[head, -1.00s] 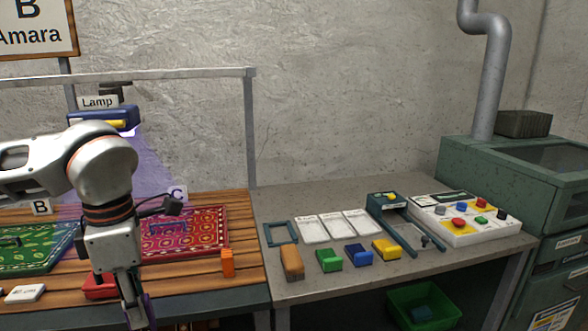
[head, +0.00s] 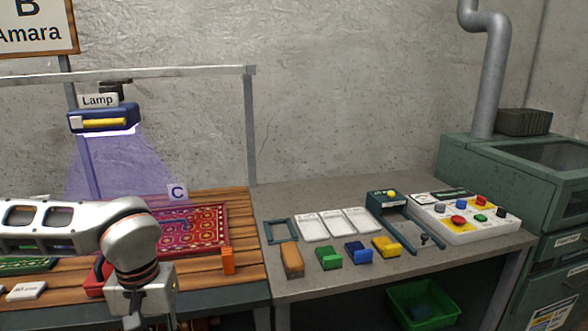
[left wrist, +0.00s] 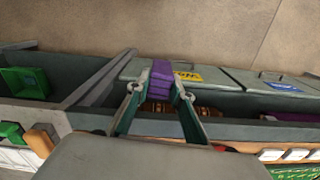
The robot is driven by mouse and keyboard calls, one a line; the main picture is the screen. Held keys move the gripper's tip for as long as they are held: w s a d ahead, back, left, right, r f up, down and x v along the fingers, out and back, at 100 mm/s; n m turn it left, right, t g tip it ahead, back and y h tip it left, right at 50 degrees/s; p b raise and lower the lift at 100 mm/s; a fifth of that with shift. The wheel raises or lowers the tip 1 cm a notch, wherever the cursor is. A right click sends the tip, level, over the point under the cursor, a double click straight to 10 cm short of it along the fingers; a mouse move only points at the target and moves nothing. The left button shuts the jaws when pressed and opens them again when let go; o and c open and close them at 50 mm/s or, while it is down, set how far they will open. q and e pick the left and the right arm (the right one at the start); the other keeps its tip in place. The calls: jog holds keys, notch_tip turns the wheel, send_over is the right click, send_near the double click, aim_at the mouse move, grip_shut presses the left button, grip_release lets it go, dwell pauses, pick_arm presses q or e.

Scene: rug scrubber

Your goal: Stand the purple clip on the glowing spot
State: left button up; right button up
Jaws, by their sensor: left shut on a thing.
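The purple clip (left wrist: 161,77) is between the fingertips of my left gripper (left wrist: 162,94) in the left wrist view. The gripper is shut on it. In the head view my left wrist is at the bottom left, in front of the wooden table's edge, and its fingertips and the clip are out of sight. My arm hides much of the lit area, so I cannot make out the glowing spot. My right gripper is not in view.
An orange block (head: 228,261) stands at the rug's front right. The grey table holds several coloured blocks, white cards and a button panel (head: 463,219). A green bin (head: 424,304) is below. The left wrist view shows lidded bins (left wrist: 165,70) beneath.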

pick_arm(q)
jog(key=shift+f+m, duration=0.4)
jog(key=shift+m, duration=0.4)
